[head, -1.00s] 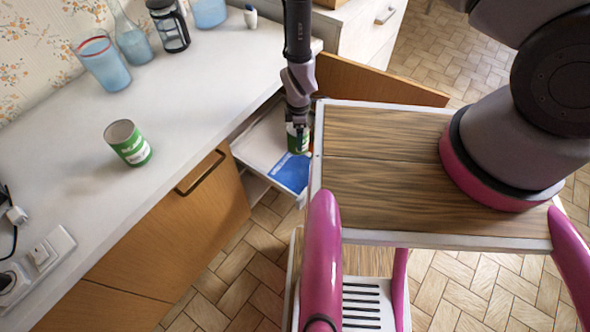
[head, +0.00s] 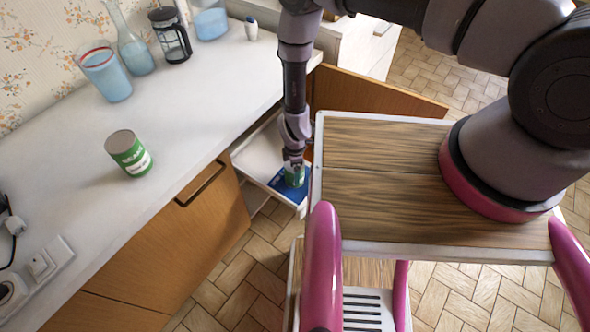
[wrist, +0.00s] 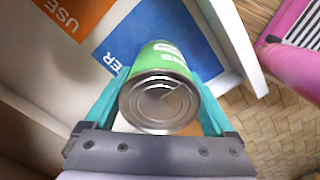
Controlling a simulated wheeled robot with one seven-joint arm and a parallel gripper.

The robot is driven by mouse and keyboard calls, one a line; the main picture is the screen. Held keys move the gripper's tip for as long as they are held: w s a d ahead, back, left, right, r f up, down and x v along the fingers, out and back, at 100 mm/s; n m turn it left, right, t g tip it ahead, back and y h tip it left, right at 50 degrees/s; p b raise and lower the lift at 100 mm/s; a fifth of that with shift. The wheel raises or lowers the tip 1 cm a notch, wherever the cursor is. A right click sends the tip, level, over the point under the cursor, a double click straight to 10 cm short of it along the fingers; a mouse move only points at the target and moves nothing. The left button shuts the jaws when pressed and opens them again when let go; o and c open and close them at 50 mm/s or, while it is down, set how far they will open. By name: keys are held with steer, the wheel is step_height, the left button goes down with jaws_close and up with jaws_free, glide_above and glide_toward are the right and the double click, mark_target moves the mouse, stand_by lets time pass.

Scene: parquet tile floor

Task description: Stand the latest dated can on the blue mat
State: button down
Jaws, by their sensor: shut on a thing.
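My gripper (head: 294,162) is shut on a green can (head: 295,178) inside the open drawer. In the wrist view the can (wrist: 160,92) shows its metal end between the teal fingers, and its date cannot be read. The blue mat (head: 277,184) lies in the drawer below the can. In the wrist view the mat (wrist: 190,30) has partly hidden white lettering ending in "TER". The can is over the mat, but I cannot tell if it touches. A second green can (head: 129,154) stands upright on the counter.
An orange mat (wrist: 62,22) marked "USE" lies beside the blue one. The drawer wall (wrist: 232,45) is close to the gripper. A wooden-topped surface (head: 380,180) stands right of the drawer. Glassware and a French press (head: 170,36) stand at the back of the counter.

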jaws_free()
steer(key=shift+f, duration=0.1)
step_height(320, 180, up, 12)
steer(key=shift+r, duration=0.15)
stand_by(0.4)
